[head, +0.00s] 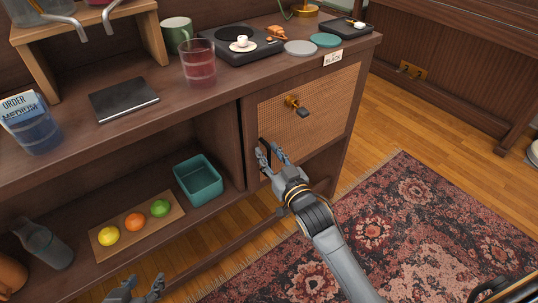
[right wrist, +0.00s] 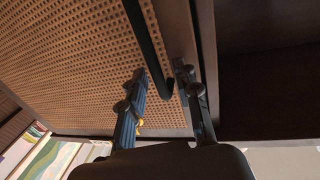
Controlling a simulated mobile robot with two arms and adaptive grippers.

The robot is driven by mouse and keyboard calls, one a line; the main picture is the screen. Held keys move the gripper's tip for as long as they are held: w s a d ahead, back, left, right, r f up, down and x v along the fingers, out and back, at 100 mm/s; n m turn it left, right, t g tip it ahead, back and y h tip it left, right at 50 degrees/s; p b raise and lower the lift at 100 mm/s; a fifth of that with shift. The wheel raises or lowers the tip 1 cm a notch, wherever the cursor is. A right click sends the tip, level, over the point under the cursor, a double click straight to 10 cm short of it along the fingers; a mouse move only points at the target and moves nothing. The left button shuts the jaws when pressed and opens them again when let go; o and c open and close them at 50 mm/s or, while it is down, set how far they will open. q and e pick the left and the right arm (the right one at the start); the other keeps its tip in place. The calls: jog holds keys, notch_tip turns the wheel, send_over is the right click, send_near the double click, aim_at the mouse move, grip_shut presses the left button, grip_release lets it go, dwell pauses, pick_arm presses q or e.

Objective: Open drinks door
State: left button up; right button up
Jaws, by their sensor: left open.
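The drinks door (head: 312,112) is a woven cane panel in a dark wood frame at the right end of the cabinet, and it looks closed. A dark bar handle (head: 263,149) sits near its left edge. In the right wrist view the handle (right wrist: 150,45) runs down and hooks at its lower end. My right gripper (head: 270,153) is at the handle; in the wrist view its fingers (right wrist: 162,80) stand apart, one on each side of the handle's lower end, with gaps visible. My left gripper (head: 137,290) is open and empty at the bottom edge of the head view.
A brass fitting with a dark tag (head: 297,106) hangs on the door. The open lower shelf holds a teal bin (head: 198,180) and a board with fruit (head: 136,226). A glass (head: 199,65) and turntable (head: 238,46) stand on top. A patterned rug (head: 390,240) covers the floor in front.

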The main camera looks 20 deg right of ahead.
jog(key=shift+w, duration=0.2)
jog(key=shift+c, duration=0.2)
grip_shut()
